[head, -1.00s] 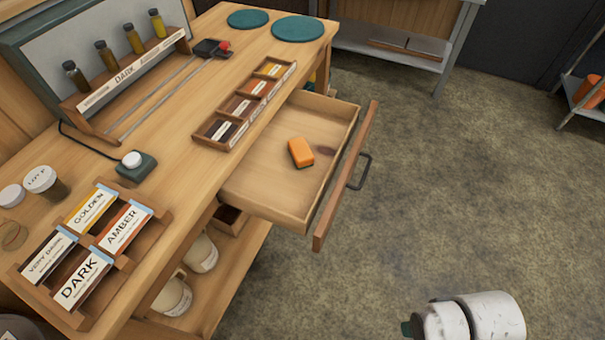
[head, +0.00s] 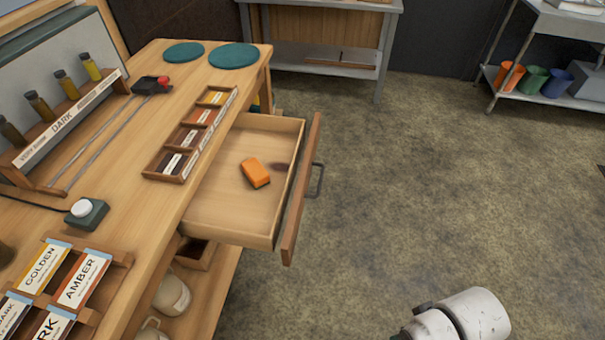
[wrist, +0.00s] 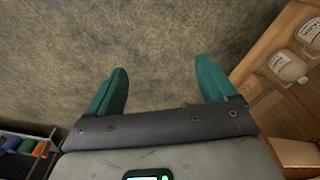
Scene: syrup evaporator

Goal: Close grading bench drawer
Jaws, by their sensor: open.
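The grading bench (head: 150,110) stands at the left in the head view. Its drawer (head: 215,220) is pulled well out to the right, with a dark handle (head: 318,180) on its wooden front (head: 300,195). An orange block (head: 256,173) with a dark underside lies inside the drawer. In the wrist view my gripper (wrist: 165,90) is open and empty, its two teal fingers apart above the floor. The drawer is not clearly visible in the wrist view. In the head view my white arm (head: 460,318) shows at the bottom, apart from the drawer; the fingers are out of that view.
The floor (head: 430,180) right of the drawer is clear. A metal shelf (head: 540,105) with coloured cups is at the far right, and another bench (head: 330,50) at the back. Jugs (head: 172,295) stand on the grading bench's lower shelf; they also show in the wrist view (wrist: 288,67).

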